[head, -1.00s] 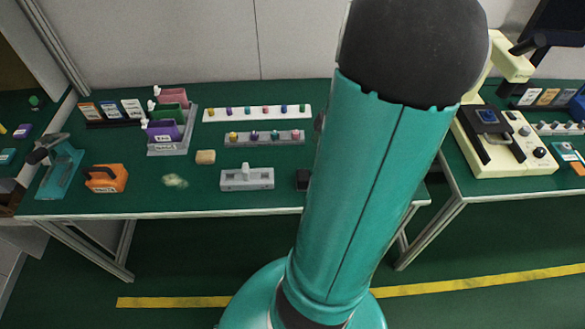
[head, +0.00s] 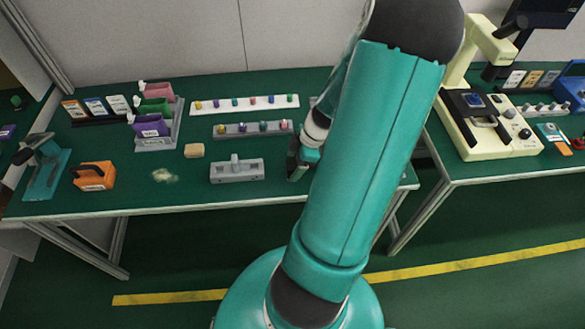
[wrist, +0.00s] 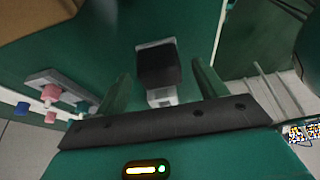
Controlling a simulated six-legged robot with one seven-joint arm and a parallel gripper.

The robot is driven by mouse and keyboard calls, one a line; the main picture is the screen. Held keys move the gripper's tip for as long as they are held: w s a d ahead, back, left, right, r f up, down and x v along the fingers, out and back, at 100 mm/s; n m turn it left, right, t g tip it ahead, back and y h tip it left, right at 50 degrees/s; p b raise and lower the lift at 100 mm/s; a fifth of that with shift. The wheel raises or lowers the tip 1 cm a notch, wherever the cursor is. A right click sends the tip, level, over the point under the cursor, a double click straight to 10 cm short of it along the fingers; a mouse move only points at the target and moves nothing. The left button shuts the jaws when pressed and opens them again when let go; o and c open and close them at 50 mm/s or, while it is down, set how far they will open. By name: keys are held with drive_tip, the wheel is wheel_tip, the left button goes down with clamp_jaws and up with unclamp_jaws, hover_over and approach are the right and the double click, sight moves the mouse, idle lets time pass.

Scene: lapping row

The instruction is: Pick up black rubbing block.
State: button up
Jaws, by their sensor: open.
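The black rubbing block (wrist: 157,66) shows in the wrist view, dark-topped with a pale edge on its far side and a light grey patch on its near side. It lies between the two fingers of my gripper (wrist: 161,70), with a gap visible on each side. The fingers are open and hold nothing. In the head view my gripper (head: 297,168) is low at the right part of the bench, right of the grey fixture. There the gripper and arm largely hide the block, and I cannot tell its outline from the dark fingers.
A grey fixture (head: 236,171) stands left of my gripper. Behind it are a grey rack (head: 227,132) and a white rack (head: 213,107) of coloured knobs. A tan block (head: 194,150) and an orange tool (head: 94,176) lie further left. The bench's front edge is close.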

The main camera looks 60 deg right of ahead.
drive_tip(key=shift+x, duration=1)
drive_tip(key=shift+c, duration=0.4)
drive_tip(key=c, duration=1)
drive_tip(key=shift+c, duration=0.2)
drive_tip(key=shift+r, duration=0.2)
drive_tip(key=shift+r, duration=0.55)
drive_tip(key=s+r, duration=1.1)
drive_tip(key=s, duration=0.3)
drive_tip(key=shift+r, duration=0.3)
